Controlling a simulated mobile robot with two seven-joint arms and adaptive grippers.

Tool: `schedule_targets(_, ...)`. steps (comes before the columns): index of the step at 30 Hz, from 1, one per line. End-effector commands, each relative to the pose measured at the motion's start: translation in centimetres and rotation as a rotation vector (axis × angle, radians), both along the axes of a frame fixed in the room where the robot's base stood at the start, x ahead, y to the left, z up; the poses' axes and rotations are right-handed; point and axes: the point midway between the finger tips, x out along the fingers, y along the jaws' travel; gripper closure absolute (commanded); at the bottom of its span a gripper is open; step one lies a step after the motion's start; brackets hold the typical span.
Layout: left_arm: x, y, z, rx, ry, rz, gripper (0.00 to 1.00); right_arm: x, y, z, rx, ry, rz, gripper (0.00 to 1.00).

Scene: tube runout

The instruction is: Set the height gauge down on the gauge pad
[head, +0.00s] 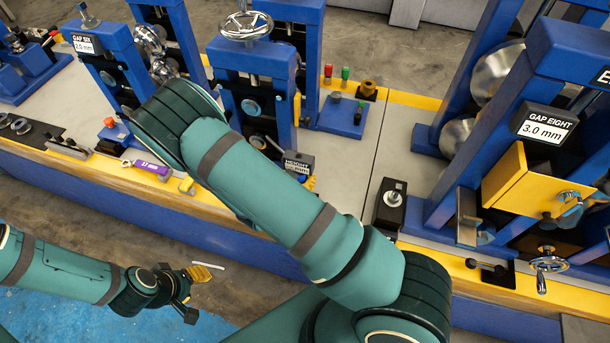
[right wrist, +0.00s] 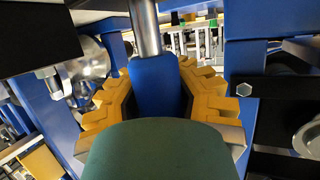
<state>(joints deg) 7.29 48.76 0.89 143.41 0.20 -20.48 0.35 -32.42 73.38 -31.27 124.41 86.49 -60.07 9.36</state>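A dark box labelled HEIGHT in mm (head: 299,162) shows in the head view, partly hidden by my right arm. Yellow fingertips of my right gripper (head: 309,184) show just below it; the rest of that gripper is hidden. In the right wrist view, the yellow fingers (right wrist: 157,88) close on both sides of a blue body (right wrist: 154,85) with a steel rod rising from it. I take this as the height gauge; its base is hidden. My left gripper (head: 194,292) is open and empty over the floor. I cannot pick out the gauge pad for sure.
A black block with a silver knob (head: 391,204) stands right of my right arm. The GAP EIGHT stand (head: 538,130) is at right, the GAP SIX stand (head: 115,55) at upper left. A purple tool (head: 150,168) lies near the bench's front edge. Grey bench top (head: 345,150) is bare between.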

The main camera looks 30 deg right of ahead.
Motion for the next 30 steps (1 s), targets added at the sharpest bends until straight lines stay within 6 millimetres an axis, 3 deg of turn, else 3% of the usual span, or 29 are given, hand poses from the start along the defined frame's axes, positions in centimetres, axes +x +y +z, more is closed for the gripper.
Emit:
schedule_targets(29, 0.0, 0.0, -2.3, 0.000, 0.000, 0.000, 0.53, 0.0, 0.0, -2.9, -0.003, -0.002, 0.000, 1.00)
schedule_targets(30, 0.0, 0.0, -2.3, 0.000, 0.000, 0.000, 0.53, 0.0, 0.0, -2.8, -0.003, -0.002, 0.000, 0.88)
